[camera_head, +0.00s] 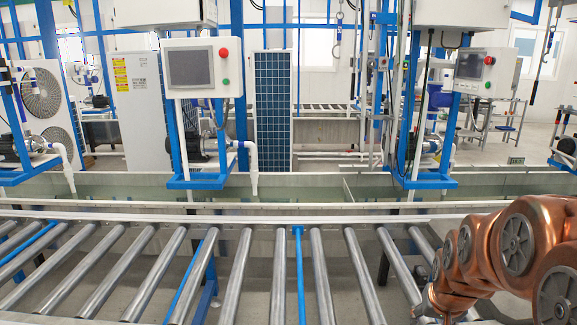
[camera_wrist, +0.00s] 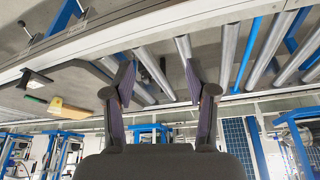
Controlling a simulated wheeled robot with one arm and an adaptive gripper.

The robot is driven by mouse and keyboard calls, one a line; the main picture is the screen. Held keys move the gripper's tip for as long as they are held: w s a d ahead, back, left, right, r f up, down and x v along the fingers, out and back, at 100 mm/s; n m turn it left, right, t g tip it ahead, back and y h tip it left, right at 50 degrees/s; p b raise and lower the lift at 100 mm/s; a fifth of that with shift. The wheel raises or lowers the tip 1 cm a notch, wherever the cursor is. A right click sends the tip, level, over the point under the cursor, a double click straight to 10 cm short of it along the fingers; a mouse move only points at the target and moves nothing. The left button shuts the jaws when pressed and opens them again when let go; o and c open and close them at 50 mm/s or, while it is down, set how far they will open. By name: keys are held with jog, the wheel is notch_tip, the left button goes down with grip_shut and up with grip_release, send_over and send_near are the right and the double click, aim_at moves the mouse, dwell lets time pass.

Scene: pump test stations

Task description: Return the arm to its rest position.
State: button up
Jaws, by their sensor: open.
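My arm (camera_head: 510,245), copper-coloured with grey joint caps, is folded at the lower right of the head view, over the right end of the roller conveyor. My gripper is not clearly visible there. In the wrist view my gripper (camera_wrist: 160,85) shows with its two dark fingers spread apart. Nothing is between the fingers. Rollers of the conveyor show behind them, and the wrist picture appears upside down or strongly tilted.
A roller conveyor (camera_head: 240,275) spans the front, with a long water trough (camera_head: 300,187) behind it. Control boxes with screens stand on blue frames, one at centre left (camera_head: 202,68) and one at right (camera_head: 487,71). A yellow-handled object (camera_wrist: 68,109) lies on a grey surface in the wrist view.

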jog(key=s+a+r+n+g+p, duration=0.1)
jog(key=s+a+r+g+p, duration=0.1)
jog(key=s, duration=0.6)
jog(key=s+a+r+n+g+y+p, duration=0.1)
jog(key=s+a+r, duration=0.3)
jog(key=s, duration=0.5)
jog(key=s+a+r+n+g+p, duration=0.1)
jog(key=s+a+r+g+p, duration=0.1)
jog(key=s+a, duration=0.5)
jog(key=shift+s+r+n+g+p, duration=0.3)
jog(key=shift+s+r+g+p, duration=0.15)
jog(key=shift+s+p, duration=0.55)
